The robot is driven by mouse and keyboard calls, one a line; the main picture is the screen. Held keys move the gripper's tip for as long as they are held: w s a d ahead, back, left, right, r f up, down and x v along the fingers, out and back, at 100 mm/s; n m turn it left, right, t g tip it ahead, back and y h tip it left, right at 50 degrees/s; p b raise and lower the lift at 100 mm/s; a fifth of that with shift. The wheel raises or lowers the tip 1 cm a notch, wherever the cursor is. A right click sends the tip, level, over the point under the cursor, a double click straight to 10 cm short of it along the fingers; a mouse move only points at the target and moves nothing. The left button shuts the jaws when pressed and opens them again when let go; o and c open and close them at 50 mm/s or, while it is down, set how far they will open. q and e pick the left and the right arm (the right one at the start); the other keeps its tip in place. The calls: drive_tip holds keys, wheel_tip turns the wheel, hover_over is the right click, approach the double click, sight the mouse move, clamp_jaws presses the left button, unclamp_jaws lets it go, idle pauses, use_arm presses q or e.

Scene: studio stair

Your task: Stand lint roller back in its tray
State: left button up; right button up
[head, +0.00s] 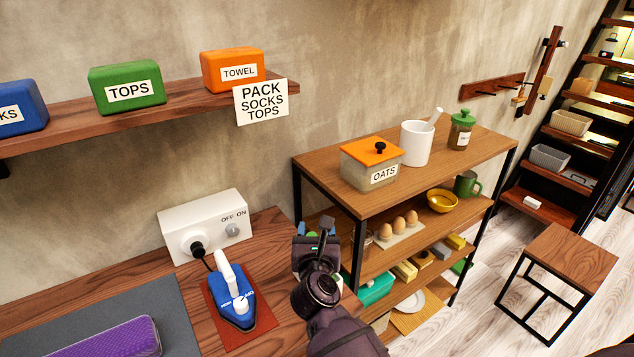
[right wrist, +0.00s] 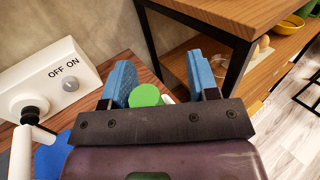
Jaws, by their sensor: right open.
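My right gripper (head: 315,229) is over the right end of the wooden counter, beside the shelf unit. In the right wrist view its two blue fingers (right wrist: 160,78) are apart. A green round thing (right wrist: 147,95) with a bit of white beside it shows between and below the fingers, partly covered by the gripper's palm. It may be the lint roller, but I cannot tell for sure. I see no contact with the fingers. In the head view my gripper and arm hide that spot. I cannot make out the tray. My left gripper is not in view.
A blue iron (head: 235,300) stands on a red-brown pad left of my gripper, with a white switch box (head: 205,228) behind it. The shelf unit (head: 370,205) rises close on the right. A wall shelf (head: 180,105) holds labelled blocks. A purple object (head: 110,342) lies on a grey mat.

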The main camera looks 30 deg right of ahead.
use_arm(q)
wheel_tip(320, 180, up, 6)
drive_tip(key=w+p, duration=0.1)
drive_tip(key=p, duration=0.3)
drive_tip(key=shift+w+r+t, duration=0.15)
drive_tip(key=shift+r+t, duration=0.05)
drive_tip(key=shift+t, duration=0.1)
use_arm(e)
wheel_tip(320, 180, up, 18)
drive_tip(key=shift+r, duration=0.1)
